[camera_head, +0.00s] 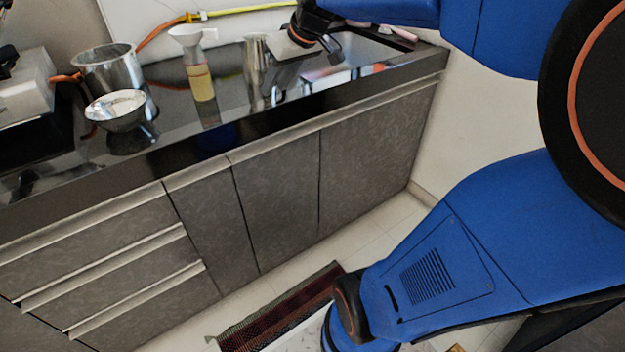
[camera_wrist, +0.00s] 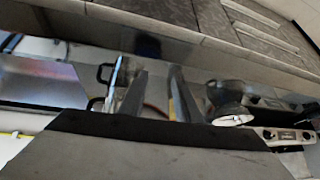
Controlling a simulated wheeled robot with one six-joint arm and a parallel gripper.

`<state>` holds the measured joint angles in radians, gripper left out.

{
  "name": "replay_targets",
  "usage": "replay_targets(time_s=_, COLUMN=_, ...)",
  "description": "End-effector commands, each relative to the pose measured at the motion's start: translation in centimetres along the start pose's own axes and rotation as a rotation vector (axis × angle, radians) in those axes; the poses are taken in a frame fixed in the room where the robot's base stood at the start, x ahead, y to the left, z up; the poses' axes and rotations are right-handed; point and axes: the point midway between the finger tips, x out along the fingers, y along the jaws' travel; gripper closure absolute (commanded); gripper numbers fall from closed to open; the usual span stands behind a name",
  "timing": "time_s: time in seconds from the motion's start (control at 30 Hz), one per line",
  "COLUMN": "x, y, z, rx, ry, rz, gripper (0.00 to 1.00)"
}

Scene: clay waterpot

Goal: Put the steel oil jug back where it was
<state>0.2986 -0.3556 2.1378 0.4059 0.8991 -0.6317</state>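The steel oil jug (camera_head: 257,60) stands upright on the dark glossy counter (camera_head: 225,112) in the head view, right of the bottle of yellow oil. My gripper (camera_head: 290,52) is close beside the jug on its right, just above the counter and partly blurred together with its reflections. In the wrist view my gripper (camera_wrist: 158,95) has its two fingers apart, and background shows between them.
The oil bottle (camera_head: 201,78) has a white funnel on top. A steel pot (camera_head: 108,66) and a steel bowl (camera_head: 116,110) stand further left, near a stove (camera_head: 28,85). An orange hose (camera_head: 155,34) runs along the back wall. The counter's front strip is clear.

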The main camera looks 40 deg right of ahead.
Motion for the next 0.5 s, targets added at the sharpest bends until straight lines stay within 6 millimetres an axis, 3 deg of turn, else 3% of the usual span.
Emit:
replay_targets(time_s=0.03, x=-0.3, y=-1.6, z=2.0, rx=0.002, ry=-0.017, rz=0.003, gripper=0.7)
replay_targets(time_s=0.2, x=-0.7, y=-5.3, z=9.0, rx=0.035, ry=-0.079, rz=0.033, gripper=0.7)
replay_targets(time_s=0.5, x=-0.7, y=-8.3, z=20.5, rx=0.089, ry=-0.148, rz=0.112, gripper=0.7)
